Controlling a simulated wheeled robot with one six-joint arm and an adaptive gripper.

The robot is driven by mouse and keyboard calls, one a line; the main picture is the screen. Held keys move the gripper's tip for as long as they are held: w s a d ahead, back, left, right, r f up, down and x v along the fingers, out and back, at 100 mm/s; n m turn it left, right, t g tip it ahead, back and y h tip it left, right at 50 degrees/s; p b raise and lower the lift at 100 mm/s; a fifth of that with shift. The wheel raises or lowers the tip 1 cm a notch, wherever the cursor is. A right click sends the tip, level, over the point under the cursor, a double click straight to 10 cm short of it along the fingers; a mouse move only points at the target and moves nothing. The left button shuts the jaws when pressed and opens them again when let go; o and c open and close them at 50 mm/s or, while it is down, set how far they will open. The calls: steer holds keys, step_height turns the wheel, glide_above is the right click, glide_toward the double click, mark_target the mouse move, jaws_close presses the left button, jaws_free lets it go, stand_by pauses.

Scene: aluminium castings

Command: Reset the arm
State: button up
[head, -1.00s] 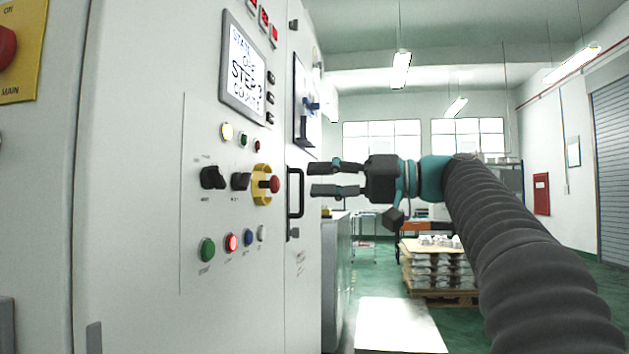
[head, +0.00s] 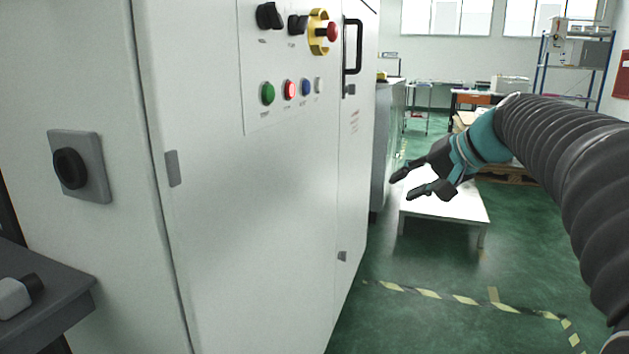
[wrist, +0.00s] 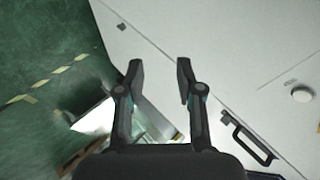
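My gripper (head: 408,184) is open and empty in the head view, to the right of the tall white control cabinet (head: 240,200). Its fingers point left and down, apart from the cabinet. My arm, in a dark ribbed sleeve, reaches in from the right. In the wrist view my gripper (wrist: 158,75) shows two spread fingers with nothing between them. The cabinet front (wrist: 230,50) fills the upper right there, and its black handle (wrist: 247,137) shows at lower right.
A low white table (head: 440,207) stands behind my gripper. Yellow-black floor tape (head: 460,299) crosses the green floor. The cabinet carries buttons, a red knob (head: 333,32) and a black handle (head: 352,46). A dark bench (head: 50,300) is at lower left. Open floor lies at lower right.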

steer(key=s+a+f+n+g+h, duration=0.1)
steer(key=s+f+n+h, duration=0.1)
steer(key=s+f, duration=0.8)
steer(key=s+a+f+n+g+h, duration=0.1)
steer(key=s+f+h, duration=0.3)
steer(key=s+f, duration=0.7)
steer(key=s+n, duration=0.1)
steer(key=s, duration=0.5)
steer(key=shift+s+f+h, duration=0.25)
steer(key=shift+s+h, duration=0.05)
steer(key=shift+a, duration=0.15)
